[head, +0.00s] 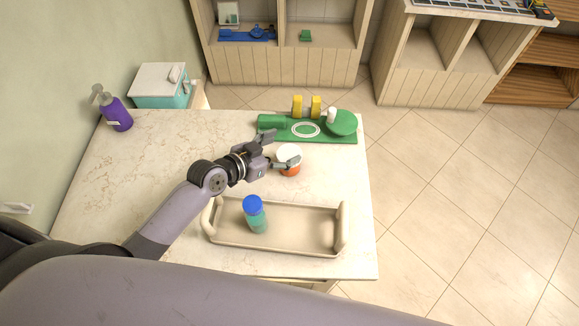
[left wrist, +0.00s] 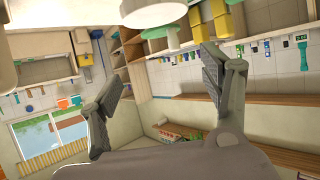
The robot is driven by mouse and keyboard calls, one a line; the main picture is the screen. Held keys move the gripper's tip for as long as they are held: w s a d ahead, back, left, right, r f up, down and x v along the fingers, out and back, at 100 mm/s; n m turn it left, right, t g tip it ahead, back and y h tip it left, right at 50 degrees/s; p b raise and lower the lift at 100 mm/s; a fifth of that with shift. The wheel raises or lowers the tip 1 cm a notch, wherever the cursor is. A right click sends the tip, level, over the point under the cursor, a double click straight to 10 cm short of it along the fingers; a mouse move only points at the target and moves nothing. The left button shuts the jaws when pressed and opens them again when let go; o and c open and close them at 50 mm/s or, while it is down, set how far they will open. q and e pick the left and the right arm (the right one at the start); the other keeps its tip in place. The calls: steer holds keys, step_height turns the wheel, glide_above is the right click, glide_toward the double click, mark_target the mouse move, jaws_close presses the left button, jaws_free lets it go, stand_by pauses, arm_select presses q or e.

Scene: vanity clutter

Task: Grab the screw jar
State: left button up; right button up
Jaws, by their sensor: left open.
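A small jar with a white lid (head: 289,153) and an orange lower part stands on the marble-topped table, near its middle right. My left gripper (head: 278,149) is open just to the left of the jar. A pale round shape cut by the top edge there is unclear. My right gripper is not in view.
A beige tray (head: 290,244) holds a blue-capped teal bottle (head: 255,215) at the front. A green board (head: 345,138) with yellow pieces lies behind the jar. A purple pump bottle (head: 116,114) and a teal box (head: 160,88) stand back left. The table's right strip is clear.

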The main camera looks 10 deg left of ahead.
arm_select(q)
steer(key=b, duration=0.5)
glide_toward(298, 151)
steer(key=w+f, duration=0.1)
steer(key=w+d+f, duration=0.1)
steer(key=w+f, duration=0.1)
steer(key=shift+d, duration=0.15)
steer(key=shift+w+d+f+p, duration=0.2)
steer(key=shift+w+d+p, duration=0.1)
steer(key=shift+w+p, duration=0.2)
steer(key=p+x, duration=0.1)
steer(key=x, duration=0.4)
steer(key=shift+a, duration=0.1)
steer(key=shift+w+d+f, duration=0.3)
steer(key=shift+w+f, duration=0.05)
steer(key=shift+w, duration=0.2)
steer(key=shift+s, duration=0.1)
steer(key=c, duration=1.1)
steer(key=shift+c, duration=0.2)
steer(key=shift+r, duration=0.15)
